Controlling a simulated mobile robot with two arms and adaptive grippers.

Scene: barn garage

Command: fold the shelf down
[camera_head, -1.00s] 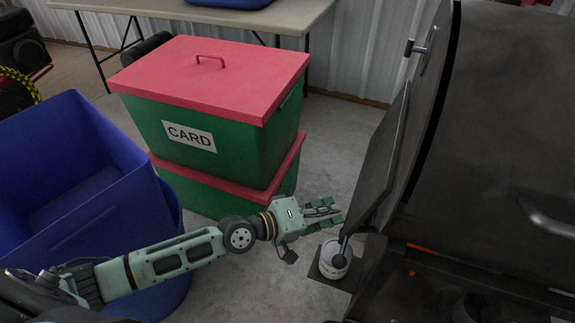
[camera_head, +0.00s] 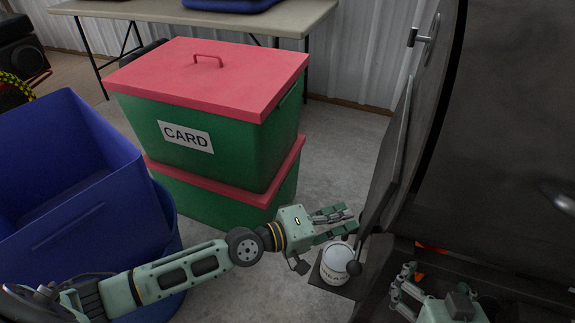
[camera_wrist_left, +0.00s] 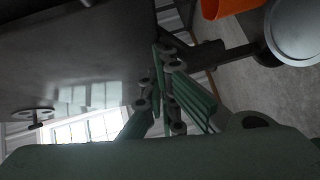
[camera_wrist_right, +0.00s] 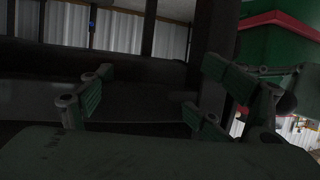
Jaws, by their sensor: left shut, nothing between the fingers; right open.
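The shelf (camera_head: 393,165) is a dark metal panel on the near side of the black barrel grill (camera_head: 505,130). It stands steeply raised, seen nearly edge-on. My left gripper (camera_head: 351,222) is shut and empty, close beside the shelf's lower end; I cannot tell if they touch. In the left wrist view its fingers (camera_wrist_left: 165,85) are together beside a large dark panel. My right gripper (camera_head: 400,278) is open and empty, low in front of the grill. In the right wrist view its fingers (camera_wrist_right: 152,85) are spread before dark metal.
A white tin (camera_head: 335,265) sits on a small dark plate just below my left gripper. Stacked green bins with red lids (camera_head: 200,80) stand behind my left arm. Blue bins (camera_head: 70,170) are at the left. Bare floor lies between the green bins and the grill.

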